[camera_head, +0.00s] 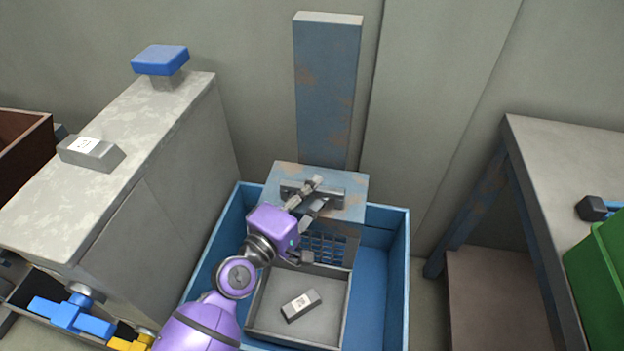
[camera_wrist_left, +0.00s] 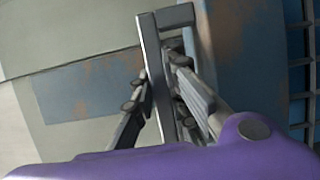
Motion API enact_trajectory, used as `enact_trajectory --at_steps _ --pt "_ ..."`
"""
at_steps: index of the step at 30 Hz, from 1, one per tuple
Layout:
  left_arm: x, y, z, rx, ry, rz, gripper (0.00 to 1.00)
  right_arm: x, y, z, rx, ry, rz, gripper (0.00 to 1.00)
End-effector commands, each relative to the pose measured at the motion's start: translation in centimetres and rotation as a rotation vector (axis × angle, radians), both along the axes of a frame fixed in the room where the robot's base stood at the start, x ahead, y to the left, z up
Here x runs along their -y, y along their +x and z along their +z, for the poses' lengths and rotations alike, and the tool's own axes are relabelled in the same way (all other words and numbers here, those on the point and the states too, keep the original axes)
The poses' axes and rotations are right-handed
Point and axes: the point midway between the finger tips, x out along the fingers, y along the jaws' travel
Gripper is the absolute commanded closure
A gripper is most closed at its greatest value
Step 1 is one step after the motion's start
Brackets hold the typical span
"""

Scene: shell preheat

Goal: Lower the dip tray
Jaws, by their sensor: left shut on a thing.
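The grey dip tray (camera_head: 269,305) sits inside the blue tank (camera_head: 401,290) and holds a small grey block with a white label (camera_head: 301,304). Behind the tray, a worn blue plate (camera_head: 350,180) carries a grey bar handle (camera_head: 335,199). My left gripper (camera_head: 312,194) is at this handle, with its purple wrist over the tank. In the left wrist view the handle (camera_wrist_left: 152,72) runs between the fingers (camera_wrist_left: 165,95), and the gripper is shut on it. My arm hides part of the tray's left side. My right gripper is not in view.
A blue-brown post (camera_head: 328,90) rises behind the plate. A grey cabinet (camera_head: 130,150) stands left, with a blue knob (camera_head: 161,60) and a labelled block (camera_head: 91,152) on top. A table (camera_head: 570,170) and green bin (camera_head: 600,270) stand right.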

Motion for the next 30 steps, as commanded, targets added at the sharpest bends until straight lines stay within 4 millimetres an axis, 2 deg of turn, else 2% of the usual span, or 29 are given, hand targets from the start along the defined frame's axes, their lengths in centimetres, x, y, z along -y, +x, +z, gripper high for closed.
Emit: enact_trajectory --at_steps 1,5,9,16,25,26,30 --pt "0.1 -0.1 -1.9 -0.009 -0.002 -0.003 1.0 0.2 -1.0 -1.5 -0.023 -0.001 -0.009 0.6" --pt "0.0 -0.1 -3.7 -0.007 -0.003 -0.002 1.0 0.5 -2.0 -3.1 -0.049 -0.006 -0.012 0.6" --pt "0.1 -0.1 -4.8 -0.005 -0.004 -0.003 1.0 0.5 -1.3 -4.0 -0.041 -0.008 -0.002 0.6" --pt "0.1 -0.1 -5.3 -0.004 -0.004 -0.002 1.0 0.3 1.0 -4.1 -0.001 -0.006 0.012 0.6" --pt "0.1 -0.1 -5.5 -0.007 -0.002 -0.002 1.0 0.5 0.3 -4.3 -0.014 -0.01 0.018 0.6" --pt "0.1 -0.1 -5.6 -0.008 -0.002 -0.002 0.86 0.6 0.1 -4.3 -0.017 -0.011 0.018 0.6" --pt "0.1 -0.1 -5.5 -0.007 0.0 -0.003 0.67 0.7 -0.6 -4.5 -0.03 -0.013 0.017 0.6"
